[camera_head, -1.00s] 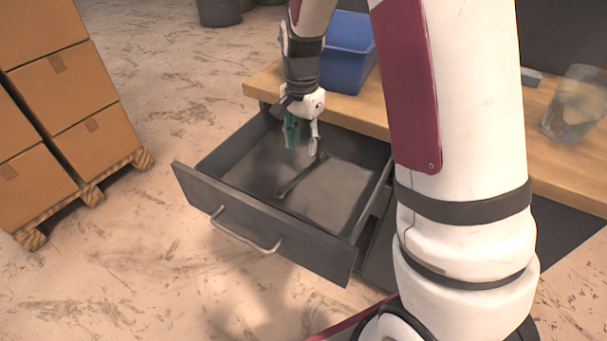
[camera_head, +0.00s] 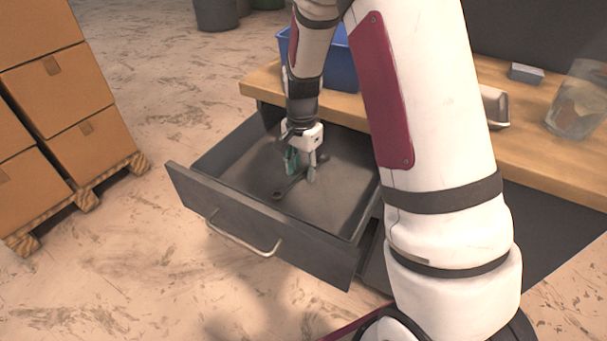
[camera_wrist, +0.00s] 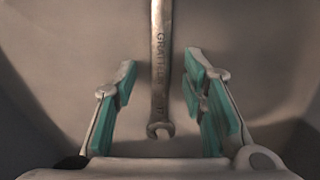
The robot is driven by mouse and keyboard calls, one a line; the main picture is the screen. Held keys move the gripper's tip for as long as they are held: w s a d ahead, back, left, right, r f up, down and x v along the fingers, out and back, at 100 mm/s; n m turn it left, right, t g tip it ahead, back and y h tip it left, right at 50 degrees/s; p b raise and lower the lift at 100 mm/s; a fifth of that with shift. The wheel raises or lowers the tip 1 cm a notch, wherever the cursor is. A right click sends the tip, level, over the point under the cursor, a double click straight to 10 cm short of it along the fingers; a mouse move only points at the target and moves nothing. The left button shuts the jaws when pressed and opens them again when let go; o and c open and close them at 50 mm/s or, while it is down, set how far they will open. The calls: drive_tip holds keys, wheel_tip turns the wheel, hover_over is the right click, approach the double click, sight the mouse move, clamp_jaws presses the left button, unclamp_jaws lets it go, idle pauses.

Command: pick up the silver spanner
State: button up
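The silver spanner (camera_wrist: 160,70) lies flat on the floor of the open drawer. In the wrist view it runs from the top edge down to its open jaw end, between my two fingers, with lettering on its shaft. In the head view the spanner (camera_head: 281,192) is partly hidden by my gripper. My gripper (camera_head: 301,176) points down inside the drawer, above the spanner. In the wrist view my gripper (camera_wrist: 160,115) is open, its teal pads apart on either side of the spanner with a gap on both sides.
The grey drawer (camera_head: 225,212) is pulled out below the wooden worktop (camera_head: 485,75). A blue bin (camera_head: 340,65) and a clear container (camera_head: 578,105) stand on the worktop. Cardboard boxes (camera_head: 75,95) on a pallet are at the left. Floor in front of the drawer is clear.

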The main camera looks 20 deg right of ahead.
drive_tip(key=shift+f, duration=0.1)
idle(0.3)
drive_tip(key=shift+c, duration=1.1)
clamp_jaws()
